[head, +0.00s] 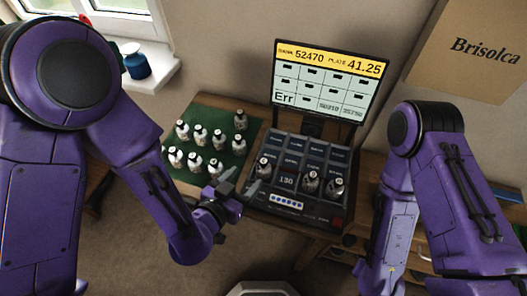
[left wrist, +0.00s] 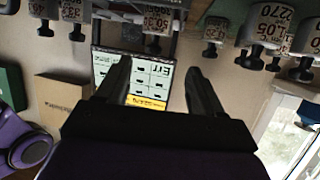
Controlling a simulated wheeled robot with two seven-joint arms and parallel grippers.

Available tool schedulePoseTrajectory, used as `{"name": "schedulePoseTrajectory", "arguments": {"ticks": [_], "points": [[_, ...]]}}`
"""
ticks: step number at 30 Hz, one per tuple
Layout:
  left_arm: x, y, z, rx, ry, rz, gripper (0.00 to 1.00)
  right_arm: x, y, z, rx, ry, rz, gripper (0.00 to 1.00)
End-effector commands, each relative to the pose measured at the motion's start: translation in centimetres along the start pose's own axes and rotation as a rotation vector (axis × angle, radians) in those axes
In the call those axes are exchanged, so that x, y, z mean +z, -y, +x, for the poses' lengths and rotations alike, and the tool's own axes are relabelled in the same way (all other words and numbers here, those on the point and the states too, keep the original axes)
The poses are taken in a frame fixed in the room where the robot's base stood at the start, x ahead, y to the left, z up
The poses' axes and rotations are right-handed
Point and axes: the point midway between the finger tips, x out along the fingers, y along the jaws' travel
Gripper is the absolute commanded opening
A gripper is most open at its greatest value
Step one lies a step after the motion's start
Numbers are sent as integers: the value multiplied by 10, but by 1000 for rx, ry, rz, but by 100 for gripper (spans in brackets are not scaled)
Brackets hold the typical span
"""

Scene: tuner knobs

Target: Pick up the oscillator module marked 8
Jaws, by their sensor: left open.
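Several small oscillator modules with dark tops and pale labels stand on a green mat (head: 212,119), one of them at its far right corner (head: 240,120). Three more modules, left (head: 263,166), middle (head: 311,182) and right (head: 335,188), stand in the front of the dark console. The marks are too small in the head view to tell which is 8. My left gripper (head: 241,182) is open and empty, between the mat and the console. In the upside-down left wrist view its fingers (left wrist: 158,72) are apart, with labelled modules (left wrist: 264,28) along the top. My right gripper is out of view.
The slotted console (head: 286,180) has a small display and buttons at its front. A screen (head: 328,82) showing "Err" stands behind it. A cardboard box (head: 475,50) is at the upper right. A window sill with a blue jar (head: 136,64) is at the upper left.

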Motion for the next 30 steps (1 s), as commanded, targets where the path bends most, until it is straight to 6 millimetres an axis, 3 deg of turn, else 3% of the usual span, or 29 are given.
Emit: {"name": "schedulePoseTrajectory", "arguments": {"ticks": [3,8,16,22,30], "points": [[11,2,15,-8,-9,0,67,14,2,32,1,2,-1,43],[11,2,28,-6,-7,-5,67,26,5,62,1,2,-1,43],[2,-1,60,-5,2,-6,67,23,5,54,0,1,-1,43],[3,-7,95,-5,2,-7,67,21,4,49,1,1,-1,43],[4,-6,103,-4,2,-4,67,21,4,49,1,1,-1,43]]}}
